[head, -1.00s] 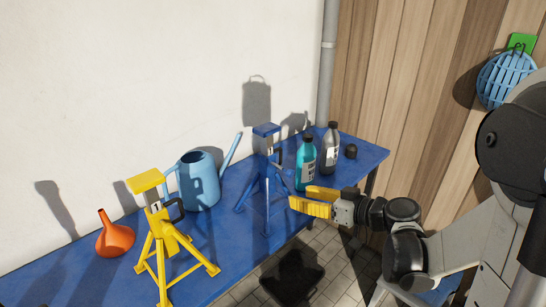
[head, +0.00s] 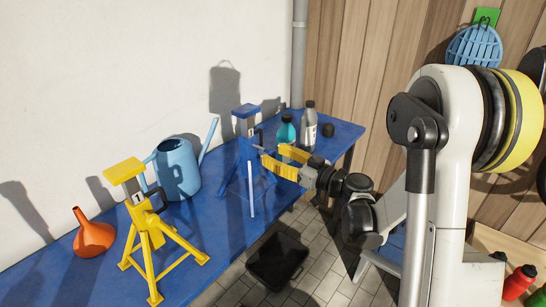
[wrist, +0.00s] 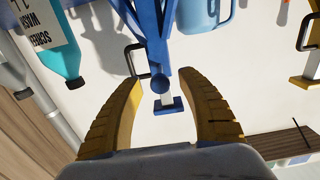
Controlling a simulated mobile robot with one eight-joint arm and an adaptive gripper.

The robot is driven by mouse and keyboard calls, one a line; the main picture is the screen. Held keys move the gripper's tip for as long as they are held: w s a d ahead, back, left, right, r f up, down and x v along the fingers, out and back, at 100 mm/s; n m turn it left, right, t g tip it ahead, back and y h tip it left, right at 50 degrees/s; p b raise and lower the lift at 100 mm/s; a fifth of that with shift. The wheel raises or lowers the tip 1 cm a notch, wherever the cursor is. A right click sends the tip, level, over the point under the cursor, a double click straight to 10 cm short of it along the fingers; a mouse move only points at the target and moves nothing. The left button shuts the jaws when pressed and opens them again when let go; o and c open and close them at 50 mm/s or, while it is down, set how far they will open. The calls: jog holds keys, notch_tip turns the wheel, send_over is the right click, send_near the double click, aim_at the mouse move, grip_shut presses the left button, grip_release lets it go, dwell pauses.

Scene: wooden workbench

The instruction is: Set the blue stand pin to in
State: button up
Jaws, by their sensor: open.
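The blue stand (head: 246,125) stands on the blue bench, with splayed legs and a flat blue top. In the wrist view the stand (wrist: 152,25) appears upside down, with a bare silver post section near its top. A round blue knob (wrist: 160,84), apparently the pin's end, points towards the camera. A black loop handle (wrist: 130,60) is on the stand's side. My gripper (head: 269,157) is open at the stand's right side. In the wrist view its yellow fingers (wrist: 160,80) appear on either side of the knob, with gaps; contact is not visible.
A blue watering can (head: 178,170), yellow stand (head: 150,235) and orange funnel (head: 93,236) are left on the bench (head: 215,215). A dark crate (head: 277,262) is on the floor.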

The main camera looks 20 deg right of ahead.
aim_at(269, 152)
jog(key=shift+w+a, duration=0.2)
jog(key=shift+w, duration=0.1)
grip_shut()
jog(key=shift+x, duration=2.2)
grip_release()
